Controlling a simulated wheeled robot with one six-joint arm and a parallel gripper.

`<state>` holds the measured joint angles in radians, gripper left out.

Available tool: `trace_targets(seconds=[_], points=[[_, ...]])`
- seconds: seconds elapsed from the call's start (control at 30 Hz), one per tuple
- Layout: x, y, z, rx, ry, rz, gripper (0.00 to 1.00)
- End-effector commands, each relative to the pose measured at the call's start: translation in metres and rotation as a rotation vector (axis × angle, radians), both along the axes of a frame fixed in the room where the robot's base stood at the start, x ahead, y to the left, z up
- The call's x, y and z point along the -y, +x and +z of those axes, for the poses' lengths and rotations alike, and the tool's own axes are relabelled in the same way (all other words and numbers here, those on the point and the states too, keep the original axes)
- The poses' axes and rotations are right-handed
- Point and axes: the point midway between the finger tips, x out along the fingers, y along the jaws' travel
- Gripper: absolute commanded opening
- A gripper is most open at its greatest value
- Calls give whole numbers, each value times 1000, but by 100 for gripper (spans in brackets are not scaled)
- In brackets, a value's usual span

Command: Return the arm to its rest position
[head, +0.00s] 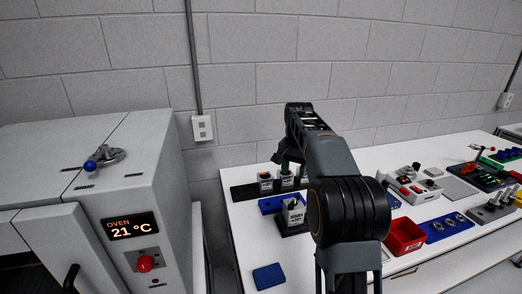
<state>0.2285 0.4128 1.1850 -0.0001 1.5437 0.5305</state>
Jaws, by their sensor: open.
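My arm rises from the lower middle of the head view and reaches over the white workbench (250,222), its forearm folded up and away from me. My gripper (281,161) is at the far end, small and dark, pointing down above the back left of the bench. It is open, and I see nothing held in it. Below and beside it stand small labelled holders (265,183) on a black base. Another labelled holder (294,213) stands nearer. My forearm hides part of the bench behind it.
An oven (134,225) reading 21 °C stands at left, with a gap before the bench. A blue pad (268,276) lies at the bench's front left. A red bin (404,235), a blue tray (447,227) and a switch box (409,186) stand right of my arm. A block wall closes the back.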

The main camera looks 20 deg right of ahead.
Motion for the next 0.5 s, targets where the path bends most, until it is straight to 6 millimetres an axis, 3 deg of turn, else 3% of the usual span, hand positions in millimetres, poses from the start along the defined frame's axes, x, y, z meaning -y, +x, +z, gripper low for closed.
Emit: trace_targets(seconds=[0.17, 0.27, 0.37, 0.5], points=[[1, 2, 0, 12, -3, 29, 48], [1, 6, -27, 29, -9, 127, 48], [-5, -10, -47, 36, -13, 220, 48], [-29, -54, -61, 79, -32, 378, 48]])
